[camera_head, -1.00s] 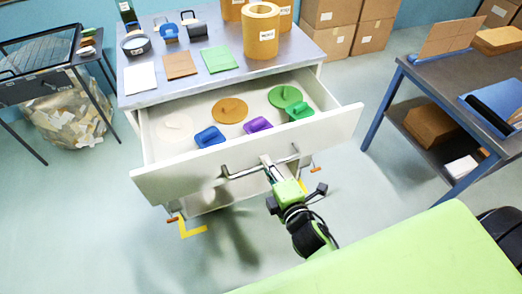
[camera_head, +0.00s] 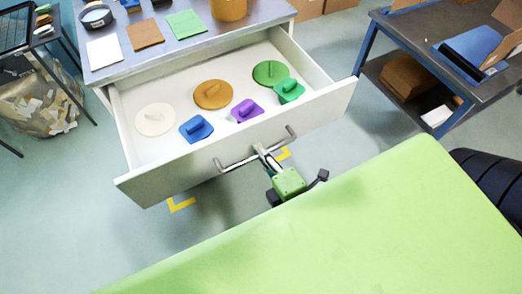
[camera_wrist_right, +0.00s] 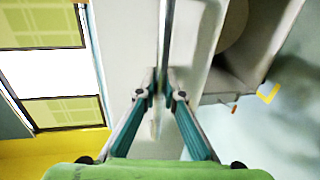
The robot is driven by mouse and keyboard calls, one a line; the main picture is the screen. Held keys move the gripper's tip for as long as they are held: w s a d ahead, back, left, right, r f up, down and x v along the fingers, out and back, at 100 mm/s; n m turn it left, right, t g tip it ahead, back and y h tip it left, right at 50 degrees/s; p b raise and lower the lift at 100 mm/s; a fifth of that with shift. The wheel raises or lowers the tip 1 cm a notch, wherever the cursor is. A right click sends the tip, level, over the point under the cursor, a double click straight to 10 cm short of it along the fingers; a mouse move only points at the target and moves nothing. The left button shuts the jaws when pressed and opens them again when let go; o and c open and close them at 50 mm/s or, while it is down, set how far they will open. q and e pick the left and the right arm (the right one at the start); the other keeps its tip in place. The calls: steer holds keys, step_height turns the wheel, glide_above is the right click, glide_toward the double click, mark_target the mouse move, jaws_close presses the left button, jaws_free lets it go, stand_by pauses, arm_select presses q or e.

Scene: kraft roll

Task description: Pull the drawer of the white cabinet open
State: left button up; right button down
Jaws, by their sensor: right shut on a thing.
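The white cabinet's drawer (camera_head: 160,186) stands well open in the head view, with its inside showing. Its metal bar handle (camera_head: 236,164) runs along the front panel. My right gripper (camera_head: 262,152) is shut on the handle near its middle. In the right wrist view the handle bar (camera_wrist_right: 167,40) runs upright between the two fingers of my right gripper (camera_wrist_right: 162,88). Inside the drawer lie a cream disc (camera_head: 155,119), orange disc (camera_head: 213,94), green disc (camera_head: 271,73), and blue (camera_head: 196,129), purple (camera_head: 246,111) and green blocks (camera_head: 288,91). My left gripper is not in view.
The grey cabinet top (camera_head: 213,38) holds colored sheets and a brown roll (camera_head: 229,8). A blue-legged bench (camera_head: 430,40) stands at the right, and a bag of scraps (camera_head: 42,100) at the left. My green body fills the lower right.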

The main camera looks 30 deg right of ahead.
steer(key=c, duration=2.2)
jaws_free()
steer(key=shift+o, duration=0.2)
steer(key=shift+s, duration=0.15)
steer(key=v, duration=1.1)
steer(key=shift+s, duration=0.35)
steer(key=shift+f, duration=0.1)
